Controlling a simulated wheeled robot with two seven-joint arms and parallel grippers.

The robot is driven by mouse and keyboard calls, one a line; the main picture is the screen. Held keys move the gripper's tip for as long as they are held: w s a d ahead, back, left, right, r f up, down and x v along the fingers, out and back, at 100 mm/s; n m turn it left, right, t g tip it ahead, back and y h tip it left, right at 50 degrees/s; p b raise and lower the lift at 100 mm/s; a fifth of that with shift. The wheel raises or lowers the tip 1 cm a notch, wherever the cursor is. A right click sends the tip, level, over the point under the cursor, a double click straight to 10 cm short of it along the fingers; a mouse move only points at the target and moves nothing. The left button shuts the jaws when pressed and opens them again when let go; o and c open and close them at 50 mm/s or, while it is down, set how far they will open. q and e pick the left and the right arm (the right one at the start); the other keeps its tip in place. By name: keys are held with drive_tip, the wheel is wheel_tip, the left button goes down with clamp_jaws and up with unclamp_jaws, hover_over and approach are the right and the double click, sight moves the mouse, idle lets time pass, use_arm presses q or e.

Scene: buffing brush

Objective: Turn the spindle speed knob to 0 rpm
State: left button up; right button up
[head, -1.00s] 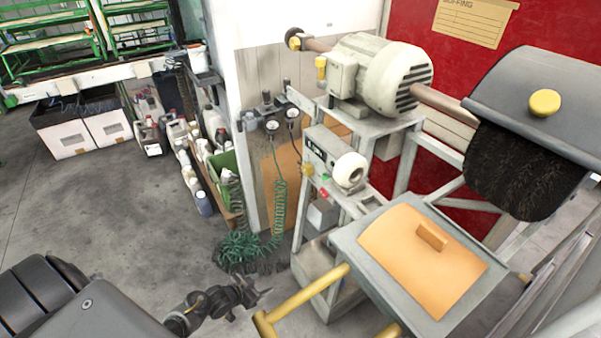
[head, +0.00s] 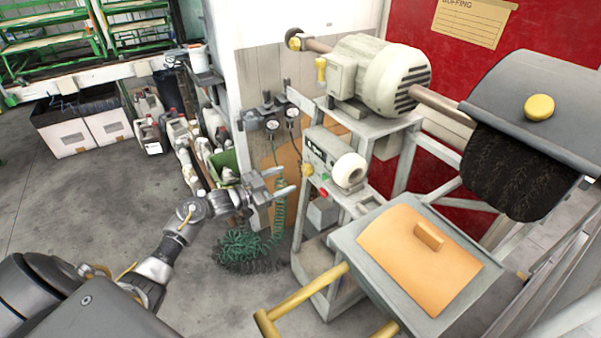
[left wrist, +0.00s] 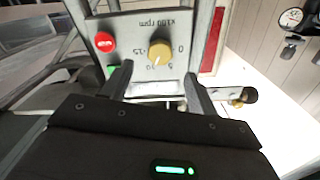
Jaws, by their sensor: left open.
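The spindle speed knob (left wrist: 160,53) is yellow and sits on a grey panel (left wrist: 130,28) marked "x100 rpm", seen upside down in the left wrist view. The 0 mark shows to its right; which mark its pointer meets is too small to tell surely. In the head view the knob (head: 307,170) is on the side of the machine's control box. My left gripper (head: 285,180) is open, left of the knob and apart from it. In the left wrist view its fingers (left wrist: 158,85) stand on either side below the knob, with nothing between them. My right gripper is not in view.
A red button (left wrist: 105,42) and a green button (left wrist: 113,70) sit beside the knob. A motor (head: 385,75) stands above, and a tray with an orange cover (head: 400,265) juts out at the lower right.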

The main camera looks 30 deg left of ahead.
sight(304, 172)
use_arm(q)
drive_tip(key=x, duration=0.7)
drive_tip(key=shift+s, duration=0.1)
drive_tip(key=shift+c, duration=0.7)
drive_tip(key=c, duration=0.7)
drive_tip(key=shift+d, duration=0.1)
drive_tip(key=shift+c, duration=0.8)
drive_tip(key=shift+p, duration=0.35)
